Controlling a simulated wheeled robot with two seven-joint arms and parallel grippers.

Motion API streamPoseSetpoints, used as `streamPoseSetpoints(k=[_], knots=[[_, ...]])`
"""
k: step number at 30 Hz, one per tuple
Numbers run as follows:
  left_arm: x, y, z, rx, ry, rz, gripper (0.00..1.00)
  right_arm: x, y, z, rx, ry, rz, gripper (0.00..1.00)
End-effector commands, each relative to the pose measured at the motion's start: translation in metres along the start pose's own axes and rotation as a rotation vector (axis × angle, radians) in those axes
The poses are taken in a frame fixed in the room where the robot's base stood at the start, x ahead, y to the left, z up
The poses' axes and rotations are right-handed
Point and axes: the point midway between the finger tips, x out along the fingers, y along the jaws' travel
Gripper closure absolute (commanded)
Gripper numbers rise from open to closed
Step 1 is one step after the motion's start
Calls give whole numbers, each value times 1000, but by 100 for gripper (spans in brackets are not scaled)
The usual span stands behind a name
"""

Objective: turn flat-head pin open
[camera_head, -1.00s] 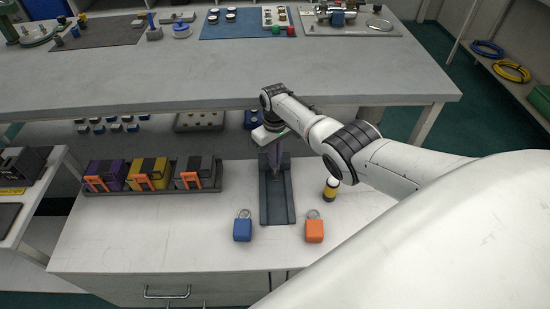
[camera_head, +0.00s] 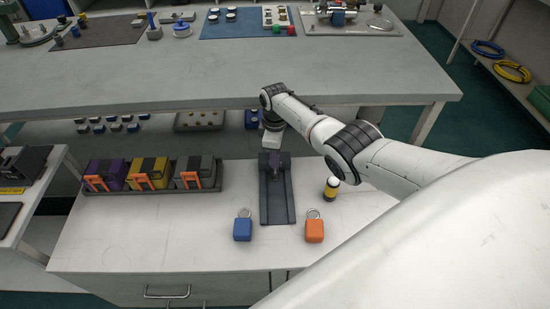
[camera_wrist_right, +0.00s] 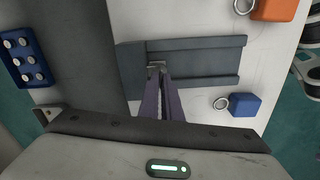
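The dark grey tray-like fixture (camera_head: 277,205) lies on the lower worktop in the head view; its far end is under my right gripper. In the right wrist view, a small metal piece (camera_wrist_right: 156,65), possibly the flat-head pin, shows at the fixture (camera_wrist_right: 205,62), right at the tips of my right gripper (camera_wrist_right: 158,72). The purple fingers are close together, with a narrow gap between them. I cannot tell whether they grip the metal piece or only touch it. In the head view my right gripper (camera_head: 283,183) points down over the fixture. My left gripper is out of view.
A blue padlock-like block (camera_head: 243,230) and an orange one (camera_head: 314,231) stand near the fixture's front. A yellow-black bottle (camera_head: 331,189) is to its right. A rack of purple, yellow and grey cases (camera_head: 152,172) stands left. The upper bench (camera_head: 200,80) overhangs behind.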

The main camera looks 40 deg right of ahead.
Motion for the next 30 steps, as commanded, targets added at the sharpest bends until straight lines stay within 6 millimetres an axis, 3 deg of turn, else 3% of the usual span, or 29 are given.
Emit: streamPoseSetpoints(k=[1, 16, 20, 30], knots=[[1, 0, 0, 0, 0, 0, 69, 6, -4, 3, -10, -8, -10, 100], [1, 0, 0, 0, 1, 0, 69, 6, -5, 4, -28, -9, -10, 100], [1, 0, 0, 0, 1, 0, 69, 6, -4, 3, -28, -8, -9, 77], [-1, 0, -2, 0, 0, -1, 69, -2, -1, 1, -27, -3, -3, 77]])
